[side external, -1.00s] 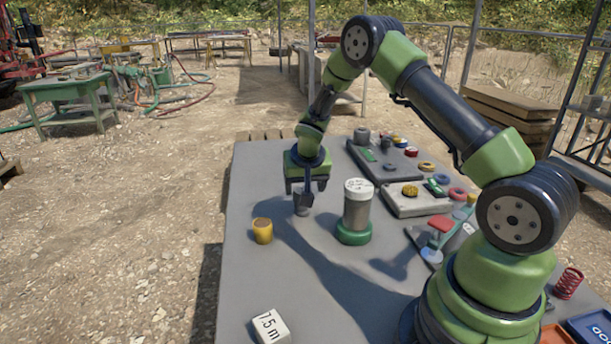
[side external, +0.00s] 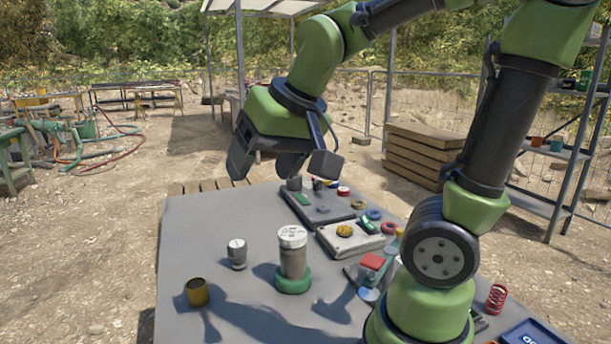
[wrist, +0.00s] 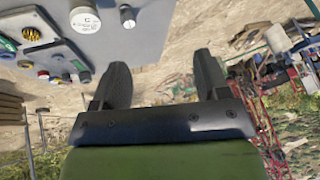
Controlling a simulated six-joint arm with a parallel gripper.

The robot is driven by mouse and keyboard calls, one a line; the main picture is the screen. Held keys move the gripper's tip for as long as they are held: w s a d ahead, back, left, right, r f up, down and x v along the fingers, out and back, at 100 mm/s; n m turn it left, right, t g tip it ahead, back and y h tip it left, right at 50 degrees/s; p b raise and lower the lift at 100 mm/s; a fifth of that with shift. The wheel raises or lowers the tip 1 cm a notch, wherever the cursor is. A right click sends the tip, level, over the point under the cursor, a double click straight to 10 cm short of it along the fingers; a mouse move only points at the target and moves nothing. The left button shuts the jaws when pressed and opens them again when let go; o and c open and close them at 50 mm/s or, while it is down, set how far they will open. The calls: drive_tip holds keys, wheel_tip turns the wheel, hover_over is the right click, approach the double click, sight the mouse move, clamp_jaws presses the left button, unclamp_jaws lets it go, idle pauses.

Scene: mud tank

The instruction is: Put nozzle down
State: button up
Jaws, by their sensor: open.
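The nozzle looks to be the small grey cylinder with a pale top (side external: 237,254). It stands upright on the grey table (side external: 185,235), behind the brass-coloured cup. In the wrist view it shows at the top (wrist: 127,16), beyond the left fingertip and apart from it. My gripper (side external: 265,168) is open and empty, high above the table's far side. In the wrist view its two fingers (wrist: 162,68) are spread wide with only ground between them.
A tall white-capped cylinder (side external: 293,252) on a green base stands right of the nozzle. A brass-coloured cup (side external: 197,292) stands in front. Panels with several small parts (side external: 348,238) fill the right side. The table's left strip is clear.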

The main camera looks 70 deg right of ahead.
drive_tip(key=shift+o, duration=0.5)
drive_tip(key=s+a+n+t+y, duration=0.1)
drive_tip(key=s+a+n+y, duration=0.1)
drive_tip(key=s+a, duration=0.2)
drive_tip(key=s, duration=0.3)
drive_tip(key=shift+s+a+r, duration=0.25)
drive_tip(key=shift+s+r, duration=0.1)
drive_tip(key=shift+s, duration=0.05)
drive_tip(key=shift+w, duration=0.1)
drive_tip(key=m+g+h, duration=0.4)
hover_over(237, 243)
drive_tip(key=s+a, duration=0.4)
drive_tip(key=a, duration=0.1)
wheel_tip(237, 243, down, 12)
drive_tip(key=shift+m+g, duration=0.3)
drive_tip(key=x, duration=0.4)
drive_tip(key=d+x, duration=0.1)
drive_tip(key=x, duration=0.3)
drive_tip(key=d+x, duration=0.1)
drive_tip(key=x, duration=0.3)
drive_tip(key=shift+w+r, duration=0.1)
drive_tip(key=shift+r, duration=0.05)
drive_tip(key=shift+w+a+x, duration=0.1)
drive_tip(key=shift+x, duration=1.45)
drive_tip(key=shift+w+a+x, duration=0.1)
drive_tip(key=shift+a+x, duration=0.05)
drive_tip(key=shift+x, duration=1.4)
